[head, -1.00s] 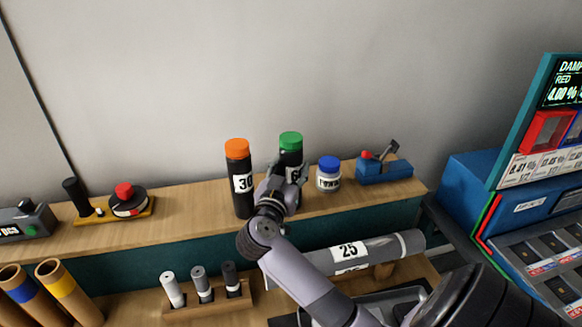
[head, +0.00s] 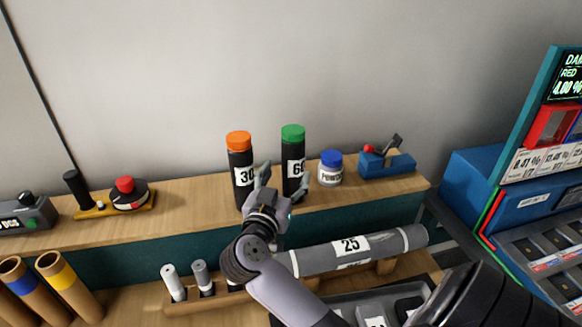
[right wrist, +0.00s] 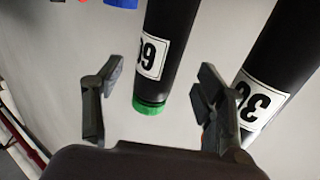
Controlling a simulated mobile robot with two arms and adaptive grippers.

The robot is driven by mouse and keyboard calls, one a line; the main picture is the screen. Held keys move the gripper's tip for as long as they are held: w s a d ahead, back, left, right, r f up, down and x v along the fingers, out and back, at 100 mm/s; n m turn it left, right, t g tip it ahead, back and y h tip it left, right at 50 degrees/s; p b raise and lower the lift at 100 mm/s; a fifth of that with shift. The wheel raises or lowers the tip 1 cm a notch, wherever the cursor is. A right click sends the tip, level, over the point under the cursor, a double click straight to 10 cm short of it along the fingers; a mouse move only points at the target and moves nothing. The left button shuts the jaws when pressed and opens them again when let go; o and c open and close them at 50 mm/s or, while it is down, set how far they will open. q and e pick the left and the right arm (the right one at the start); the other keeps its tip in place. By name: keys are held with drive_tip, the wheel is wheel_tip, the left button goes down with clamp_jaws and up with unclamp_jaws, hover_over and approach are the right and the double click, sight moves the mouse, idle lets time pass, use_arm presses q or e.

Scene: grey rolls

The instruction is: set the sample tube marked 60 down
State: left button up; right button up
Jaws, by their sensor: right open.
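The sample tube marked 60 (head: 293,160), black with a green cap, stands upright on the wooden shelf. My right gripper (head: 284,180) is open and empty, just in front of this tube. In the right wrist view the tube marked 60 (right wrist: 158,55) appears upside down between the spread fingers (right wrist: 153,100), touching neither as far as I can see. The tube marked 30 (head: 240,172), black with an orange cap, stands to its left and also shows in the right wrist view (right wrist: 272,72). My left gripper is not in view.
A blue-lidded powder jar (head: 331,168) and a blue device with a lever (head: 386,162) stand right of the tube. A grey roll marked 25 (head: 350,247) lies below.

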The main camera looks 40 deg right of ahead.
drive_tip(key=v, duration=0.5)
drive_tip(key=shift+s+a+b, duration=0.15)
drive_tip(key=shift+a+b, duration=0.05)
drive_tip(key=shift+b, duration=0.1)
